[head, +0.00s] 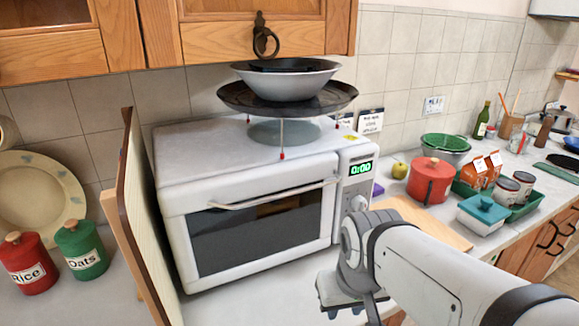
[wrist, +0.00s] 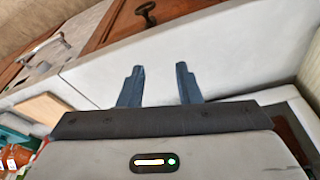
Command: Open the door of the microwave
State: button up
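The white microwave (head: 245,165) stands on the counter with its front toward me. Its door (head: 262,268) looks closed, with a dark window and a pale bar handle (head: 270,197) across the top. The control panel (head: 357,190) at the right has a green 0:00 display and a knob. My gripper (wrist: 160,86) shows in the wrist view with its two fingers apart and nothing between them. In the head view my arm reaches in from the lower right, and its end is in front of and below the microwave's right corner. The fingertips cannot be made out there.
Red (head: 28,265) and green canisters (head: 82,250) stand at left. A cutting board (head: 425,222) and red pot (head: 430,180) are at right.

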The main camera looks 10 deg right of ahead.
jog(key=w+r+n+p, duration=0.1)
jog(key=w+r+n, duration=1)
jog(key=r, duration=0.2)
jog(key=n+p, duration=0.1)
jog(key=n, duration=0.9)
send_near(313, 188)
jog(key=shift+g+y, duration=0.3)
jog(key=f, duration=0.2)
jog(key=w+f, duration=0.1)
jog(key=f, duration=0.1)
jog(key=w+f, duration=0.1)
jog(key=f, duration=0.2)
jog(key=shift+w, duration=0.15)
grip_shut()
jog(key=shift+r, duration=0.1)
